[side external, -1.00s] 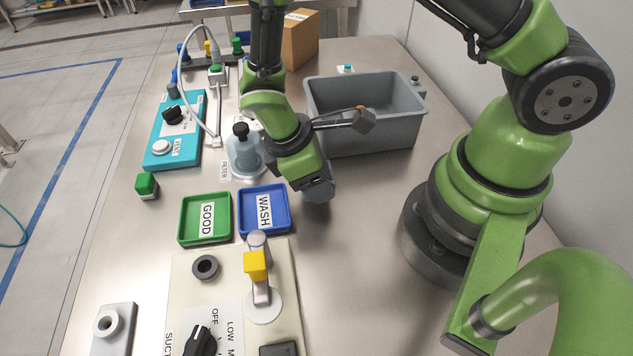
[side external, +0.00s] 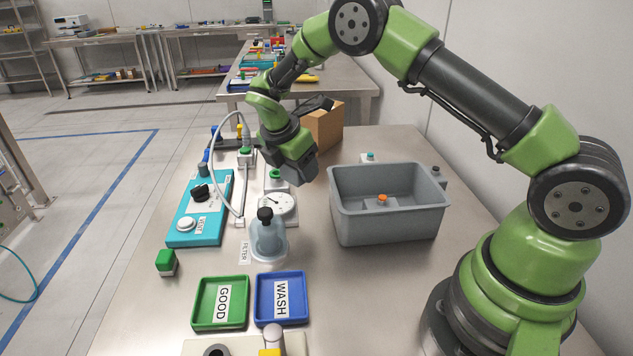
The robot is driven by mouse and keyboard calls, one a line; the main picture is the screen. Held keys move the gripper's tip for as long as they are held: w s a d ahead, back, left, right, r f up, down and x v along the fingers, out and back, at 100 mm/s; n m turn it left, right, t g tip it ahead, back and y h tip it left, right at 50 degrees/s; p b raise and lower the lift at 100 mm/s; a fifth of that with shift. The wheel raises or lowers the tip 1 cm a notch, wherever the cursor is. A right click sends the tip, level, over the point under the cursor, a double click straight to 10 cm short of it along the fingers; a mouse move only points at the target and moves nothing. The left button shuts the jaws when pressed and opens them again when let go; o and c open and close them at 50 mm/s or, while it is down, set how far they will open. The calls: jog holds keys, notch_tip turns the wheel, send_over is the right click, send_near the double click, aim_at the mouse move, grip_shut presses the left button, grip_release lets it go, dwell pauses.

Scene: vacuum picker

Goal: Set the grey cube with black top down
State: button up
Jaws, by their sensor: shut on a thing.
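My gripper (side external: 302,172) is above the table, left of the grey bin, near the round gauge. It is shut, but its fingertips and what they hold are hidden behind its dark body. I cannot make out the grey cube with black top in its jaws. A small grey block with a dark top (side external: 437,172) shows behind the right corner of the bin; I cannot tell its exact shape.
The grey bin (side external: 390,222) holds an orange-topped piece (side external: 382,200). The gauge (side external: 281,204) and clear filter (side external: 267,238) stand left of it. Green GOOD (side external: 199,304) and blue WASH (side external: 261,300) trays look empty. A cardboard box (side external: 325,128) stands behind. Table right of WASH is clear.

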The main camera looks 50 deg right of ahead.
aim_at(316, 180)
jog(key=w+d+n+t, duration=0.2)
jog(key=w+d+n, duration=0.3)
jog(key=d, duration=0.7)
jog(key=shift+y, duration=0.3)
notch_tip(316, 180, down, 9)
jog(key=shift+w+r, duration=0.1)
jog(key=o, duration=1)
